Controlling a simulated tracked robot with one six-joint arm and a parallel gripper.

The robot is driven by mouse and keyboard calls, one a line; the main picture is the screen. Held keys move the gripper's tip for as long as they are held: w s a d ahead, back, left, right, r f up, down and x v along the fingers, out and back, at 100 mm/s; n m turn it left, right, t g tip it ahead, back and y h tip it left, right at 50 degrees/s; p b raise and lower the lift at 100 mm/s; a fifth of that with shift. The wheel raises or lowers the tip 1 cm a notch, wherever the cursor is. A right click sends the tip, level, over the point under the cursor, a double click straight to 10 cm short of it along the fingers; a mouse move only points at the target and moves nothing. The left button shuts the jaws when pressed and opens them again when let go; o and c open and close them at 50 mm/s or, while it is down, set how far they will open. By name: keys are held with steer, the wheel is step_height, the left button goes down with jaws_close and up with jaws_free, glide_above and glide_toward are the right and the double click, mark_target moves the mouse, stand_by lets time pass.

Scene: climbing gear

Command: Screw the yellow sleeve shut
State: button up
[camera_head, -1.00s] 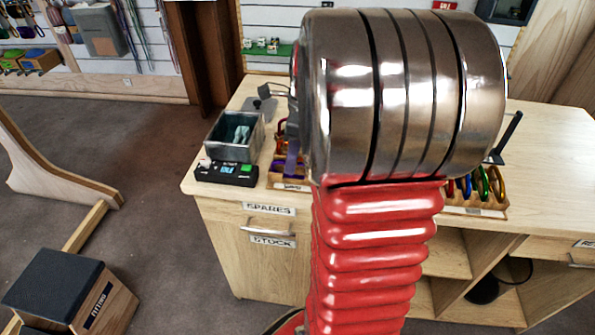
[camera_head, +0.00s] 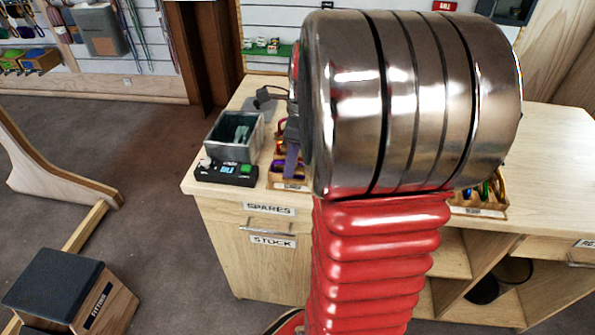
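No yellow sleeve can be made out; my own large metal and red arm hides the middle of the bench. Several coloured carabiners stand in a wooden rack. At its left end, a purple one (camera_head: 278,167) shows beside my arm, and at its right end a green one (camera_head: 483,191) is partly covered. What seems to be my gripper (camera_head: 268,96) shows only as small dark parts at the left edge of my arm, above the bench. Its fingertips and anything between them are not clear.
A grey open bin (camera_head: 236,137) with something pale inside stands at the bench's left, behind a black device (camera_head: 226,173) with a green button. The wooden bench top (camera_head: 560,150) is clear at the right. A step box (camera_head: 60,290) stands on the floor at lower left.

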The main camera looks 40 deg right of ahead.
steer(key=shift+s+a, duration=0.1)
steer(key=shift+f, duration=1.45)
steer(key=shift+w+d, duration=0.45)
steer(key=shift+d, duration=0.15)
steer(key=shift+r, duration=0.2)
steer(key=shift+a+r, duration=0.1)
steer(key=shift+r, duration=1.15)
steer(key=shift+s+a, duration=0.35)
steer(key=shift+a, duration=0.2)
stand_by(0.3)
